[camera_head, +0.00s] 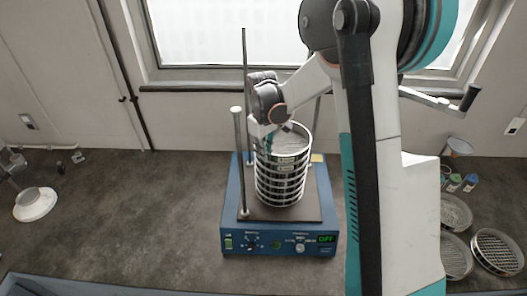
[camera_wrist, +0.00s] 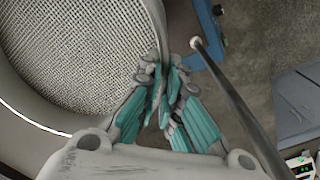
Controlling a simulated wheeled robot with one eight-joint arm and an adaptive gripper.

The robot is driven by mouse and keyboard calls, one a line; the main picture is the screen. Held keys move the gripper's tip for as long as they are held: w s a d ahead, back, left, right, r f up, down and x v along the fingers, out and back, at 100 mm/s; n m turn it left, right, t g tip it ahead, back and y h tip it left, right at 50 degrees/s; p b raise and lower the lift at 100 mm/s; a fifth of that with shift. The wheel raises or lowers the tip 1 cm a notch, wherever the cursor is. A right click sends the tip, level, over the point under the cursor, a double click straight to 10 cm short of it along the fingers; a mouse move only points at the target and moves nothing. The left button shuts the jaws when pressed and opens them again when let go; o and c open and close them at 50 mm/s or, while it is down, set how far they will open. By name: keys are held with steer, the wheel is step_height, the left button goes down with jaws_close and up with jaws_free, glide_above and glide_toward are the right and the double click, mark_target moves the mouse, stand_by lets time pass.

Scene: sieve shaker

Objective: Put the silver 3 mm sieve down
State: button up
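The silver sieve (camera_head: 295,134) is at the top of the sieve stack (camera_head: 281,184) on the blue shaker (camera_head: 232,234). I cannot tell whether it rests fully on the stack. Its woven mesh (camera_wrist: 80,50) fills the upper left of the wrist view. My gripper (camera_head: 267,141) reaches down at the left side of the top sieve. In the wrist view my gripper's teal fingers (camera_wrist: 163,80) are closed together on the sieve's rim, one on each side of its wall. The size label cannot be read.
A metal rod (camera_head: 239,150) stands close left of the stack, and a rod (camera_wrist: 230,85) passes near my fingers. More sieves (camera_head: 497,251) lie at the right. Small bottles (camera_head: 454,183) stand behind them. A white round-based stand (camera_head: 36,204) is far left. The left bench is mostly clear.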

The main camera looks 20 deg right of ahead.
steer(key=o, duration=0.3)
step_height(320, 180, up, 12)
steer(key=f, duration=0.1)
steer(key=s+a+r+m+t, duration=0.25)
steer(key=s+r, duration=0.55)
steer(key=s, duration=0.5)
steer(key=s+f+t, duration=0.1)
steer(key=s, duration=0.3)
steer(key=s+a+m+t, duration=0.1)
steer(key=s+t, duration=0.1)
steer(key=s, duration=0.3)
steer(key=s+a+f+m+t, duration=0.1)
steer(key=s, duration=0.4)
steer(key=shift+a+f+m+t, duration=0.2)
steer(key=shift+f+m+t, duration=0.05)
steer(key=shift+f+t, duration=0.1)
steer(key=shift+w, duration=0.1)
